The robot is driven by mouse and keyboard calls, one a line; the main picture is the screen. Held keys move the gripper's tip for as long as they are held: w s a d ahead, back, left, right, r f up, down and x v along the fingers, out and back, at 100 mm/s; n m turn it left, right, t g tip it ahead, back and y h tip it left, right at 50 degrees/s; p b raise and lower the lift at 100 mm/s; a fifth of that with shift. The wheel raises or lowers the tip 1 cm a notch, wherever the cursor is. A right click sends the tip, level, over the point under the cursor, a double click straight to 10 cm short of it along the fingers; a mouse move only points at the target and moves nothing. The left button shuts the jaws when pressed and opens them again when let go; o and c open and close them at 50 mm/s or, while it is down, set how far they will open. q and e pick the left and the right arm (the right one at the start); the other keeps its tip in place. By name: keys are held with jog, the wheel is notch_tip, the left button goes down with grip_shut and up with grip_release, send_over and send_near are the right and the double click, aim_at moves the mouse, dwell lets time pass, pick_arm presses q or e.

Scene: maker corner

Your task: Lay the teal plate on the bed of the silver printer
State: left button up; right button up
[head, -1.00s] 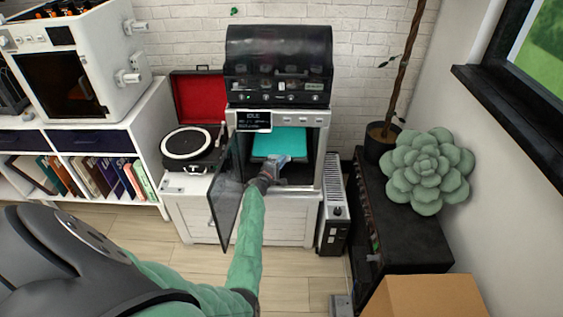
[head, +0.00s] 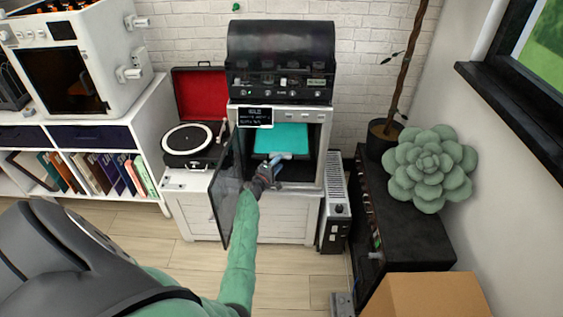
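The silver printer (head: 321,160) stands on a white cabinet under a dark-topped machine, with its glass door (head: 227,195) swung open to the left. The teal plate (head: 282,138) lies flat inside the printer's chamber, seemingly on the bed, which is mostly hidden beneath it.
A record player (head: 188,140) with a red-lined lid is left of the printer. A white heater (head: 335,205) and a black cabinet (head: 400,235) with a succulent (head: 430,168) are right. A cardboard box (head: 425,296) is at front right.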

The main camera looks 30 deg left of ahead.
pick_arm(q)
jog(key=s+d+f+m+g+h, duration=0.4)
jog(key=s+d+m, duration=0.4)
jog(key=s+d, duration=0.5)
jog(key=s+d+f+m+g+h, duration=0.25)
jog(key=s+d+m+g, duration=0.4)
jog(key=s+d, duration=0.6)
jog(key=s+d+r+m+g+y, duration=0.1)
jog(key=s+d, duration=0.4)
jog(key=s, duration=0.7)
jog(key=s+d+r+m+g+y, duration=0.1)
jog(key=s+d+m+g+y, duration=0.3)
jog(key=s, duration=0.8)
jog(key=shift+s+d+r+m+g+b, duration=0.2)
jog(key=shift+d+m+g+b, duration=0.25)
jog(key=shift+d, duration=0.7)
pick_arm(e)
notch_tip(320, 180, up, 4)
jog(key=shift+s+f, duration=0.15)
jog(key=shift+f, duration=0.05)
